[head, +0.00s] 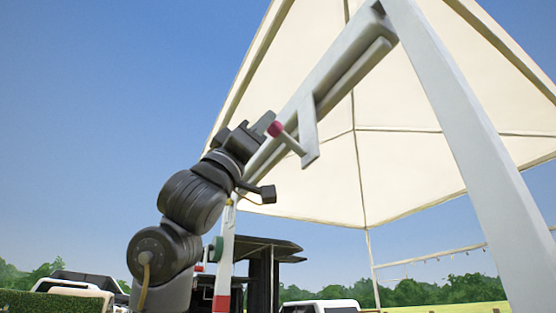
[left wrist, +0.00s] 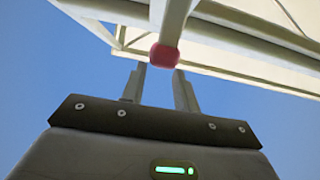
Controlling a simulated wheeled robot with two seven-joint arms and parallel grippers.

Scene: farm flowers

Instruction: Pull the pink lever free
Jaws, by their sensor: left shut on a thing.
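The pink lever shows in the head view as a round pink knob (head: 275,128) on a pale rod. The rod joins a grey plate (head: 309,135) fixed to a sloping grey beam of a canopy frame. My left gripper (head: 268,124) reaches up from the lower left and is shut on the knob. In the left wrist view the pink knob (left wrist: 164,56) sits at the tips of my left gripper (left wrist: 160,72), with its rod running up to the frame. The exact finger contact is partly hidden. My right gripper is in neither view.
The sloping beam (head: 345,60) and a pale post (head: 460,130) stand close on the right. A cream canopy (head: 400,170) spreads behind. Vehicles (head: 320,305) and a hedge are lower down. Open sky lies to the left.

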